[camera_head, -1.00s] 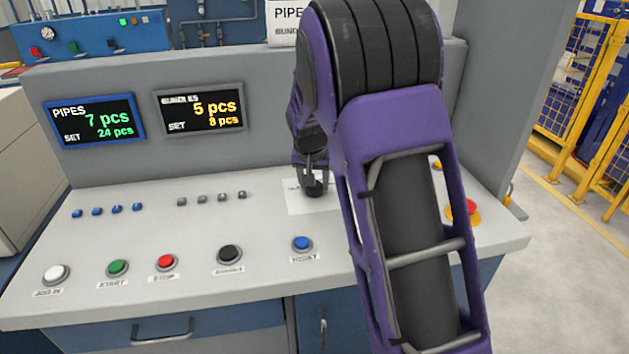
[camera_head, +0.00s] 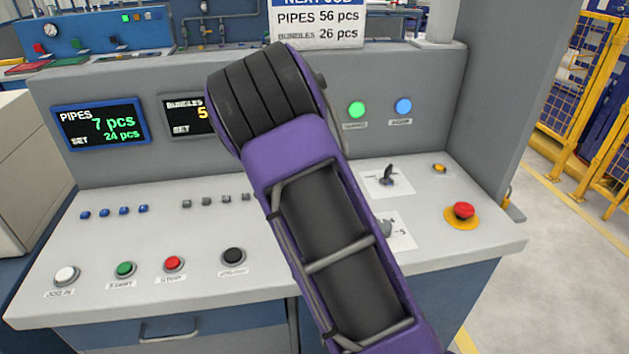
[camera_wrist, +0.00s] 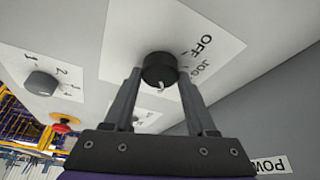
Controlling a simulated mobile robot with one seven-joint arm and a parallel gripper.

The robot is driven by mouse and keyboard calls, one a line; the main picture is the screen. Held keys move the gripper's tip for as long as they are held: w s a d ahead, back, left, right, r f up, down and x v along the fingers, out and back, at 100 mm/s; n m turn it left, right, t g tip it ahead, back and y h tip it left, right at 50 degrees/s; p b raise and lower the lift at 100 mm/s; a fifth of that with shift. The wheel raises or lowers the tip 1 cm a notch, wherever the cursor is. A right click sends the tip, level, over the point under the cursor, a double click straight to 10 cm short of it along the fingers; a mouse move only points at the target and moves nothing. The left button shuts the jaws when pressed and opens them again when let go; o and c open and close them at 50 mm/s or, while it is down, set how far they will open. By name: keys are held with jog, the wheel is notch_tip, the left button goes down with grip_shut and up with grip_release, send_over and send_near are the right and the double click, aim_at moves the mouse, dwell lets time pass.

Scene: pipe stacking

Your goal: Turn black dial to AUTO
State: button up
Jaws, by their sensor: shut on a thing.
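The black dial (camera_wrist: 160,68) sits on a white label plate (camera_wrist: 222,50) in the wrist view. The words OFF and JOG show to its right; no AUTO mark is visible. A pale mark on the dial faces the bottom of the picture. My gripper (camera_wrist: 160,76) has one finger on each side of the dial and is shut on it. In the head view my purple arm hides the gripper and this dial.
A grey numbered dial (camera_wrist: 41,83) and a red emergency stop (camera_head: 464,211) stand nearby. A small black lever (camera_head: 388,176) is on the panel right of my arm. Push buttons, including a red one (camera_head: 173,264), line the front edge.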

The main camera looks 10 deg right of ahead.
jog(key=shift+m, duration=0.5)
jog(key=shift+g, duration=0.3)
jog(key=o, duration=1.4)
jog(key=p+v, duration=0.2)
jog(key=v, duration=1.5)
jog(key=shift+s+a+r, duration=0.1)
jog(key=shift+a, duration=0.15)
